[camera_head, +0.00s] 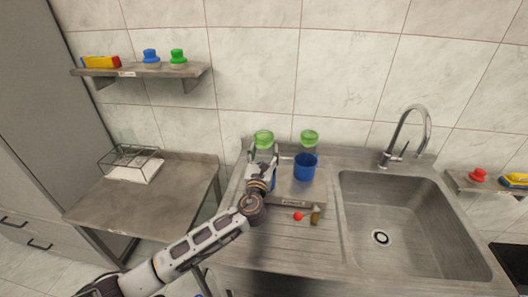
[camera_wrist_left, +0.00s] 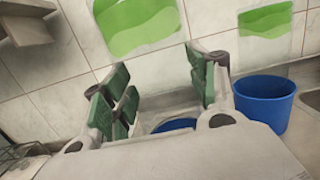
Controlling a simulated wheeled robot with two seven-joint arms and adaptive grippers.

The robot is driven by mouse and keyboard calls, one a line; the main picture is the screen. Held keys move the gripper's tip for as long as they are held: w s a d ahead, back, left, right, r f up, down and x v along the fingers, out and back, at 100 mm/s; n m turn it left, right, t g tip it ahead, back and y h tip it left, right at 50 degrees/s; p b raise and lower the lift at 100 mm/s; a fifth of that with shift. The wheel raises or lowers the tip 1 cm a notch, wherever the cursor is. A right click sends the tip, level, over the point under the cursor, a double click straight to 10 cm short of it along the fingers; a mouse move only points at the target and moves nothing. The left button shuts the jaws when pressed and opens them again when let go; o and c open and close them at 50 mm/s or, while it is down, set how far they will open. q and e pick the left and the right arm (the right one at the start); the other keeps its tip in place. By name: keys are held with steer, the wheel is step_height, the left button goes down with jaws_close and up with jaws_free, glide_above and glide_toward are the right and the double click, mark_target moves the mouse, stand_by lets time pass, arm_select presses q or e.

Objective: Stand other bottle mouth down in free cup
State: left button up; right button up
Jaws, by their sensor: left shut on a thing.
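My left gripper (camera_head: 262,163) stands over the left part of the raised platform at the counter's back. Another blue cup (camera_wrist_left: 175,125) is just below the fingers, mostly hidden by the gripper. My right gripper is not in view.
A red ball (camera_head: 297,216) and a small brown object (camera_head: 315,215) lie in front of the platform. A sink (camera_head: 410,205) with a tap is at right; a side table (camera_head: 140,200) with a wire rack is at left.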

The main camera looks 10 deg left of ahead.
arm_select(q)
steer(key=shift+f+b, duration=0.7)
steer(key=shift+f, duration=0.65)
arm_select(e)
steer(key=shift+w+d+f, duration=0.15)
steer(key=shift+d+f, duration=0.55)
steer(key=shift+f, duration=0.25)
arm_select(q)
steer(key=shift+f, duration=0.1)
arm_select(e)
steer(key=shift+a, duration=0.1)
arm_select(q)
steer(key=shift+f, duration=0.25)
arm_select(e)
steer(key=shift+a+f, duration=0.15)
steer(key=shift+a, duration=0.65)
